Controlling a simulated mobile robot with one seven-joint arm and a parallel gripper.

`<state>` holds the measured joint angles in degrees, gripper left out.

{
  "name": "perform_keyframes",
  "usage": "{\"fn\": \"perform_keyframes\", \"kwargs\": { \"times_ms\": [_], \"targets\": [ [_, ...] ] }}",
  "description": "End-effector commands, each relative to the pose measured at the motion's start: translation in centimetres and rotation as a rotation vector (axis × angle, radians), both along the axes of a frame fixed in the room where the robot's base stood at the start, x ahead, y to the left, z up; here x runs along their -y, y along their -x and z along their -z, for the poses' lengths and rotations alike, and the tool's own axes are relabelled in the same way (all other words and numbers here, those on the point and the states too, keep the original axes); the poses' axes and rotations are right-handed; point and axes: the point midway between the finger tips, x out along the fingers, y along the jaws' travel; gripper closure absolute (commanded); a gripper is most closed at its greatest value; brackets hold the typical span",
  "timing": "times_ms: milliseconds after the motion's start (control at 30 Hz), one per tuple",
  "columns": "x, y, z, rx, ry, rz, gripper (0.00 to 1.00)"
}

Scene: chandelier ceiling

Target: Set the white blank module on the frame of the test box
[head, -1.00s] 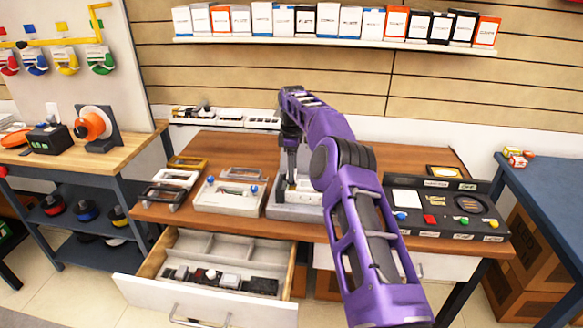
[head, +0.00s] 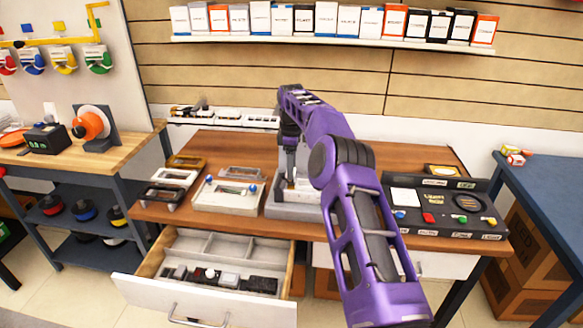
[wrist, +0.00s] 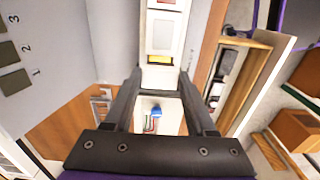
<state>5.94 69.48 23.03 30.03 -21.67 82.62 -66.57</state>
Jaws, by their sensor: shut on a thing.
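My gripper (wrist: 159,76) is shut on a small white block between its fingertips, which looks like the white blank module (wrist: 160,74). In the head view my gripper (head: 290,178) points down over a light grey box (head: 292,211) on the wooden table, which looks like the test box. My arm covers part of this box. A blue knob (wrist: 156,112) and coloured wires show between my fingers in the wrist view. Whether the module touches the box's frame cannot be told.
A pale device with blue knobs (head: 228,200) stands just left of the grey box. Small frames (head: 175,176) lie farther left. A black panel (head: 440,222) is at the right. An open drawer (head: 205,297) with modules juts out below the table.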

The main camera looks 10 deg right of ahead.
Motion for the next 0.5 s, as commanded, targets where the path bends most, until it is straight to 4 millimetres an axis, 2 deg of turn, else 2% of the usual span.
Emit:
{"fn": "perform_keyframes", "kwargs": {
  "times_ms": [500],
  "targets": [
    [0.02,0.02,0.69,-0.001,0.0,0.001,0.97]
  ]
}}
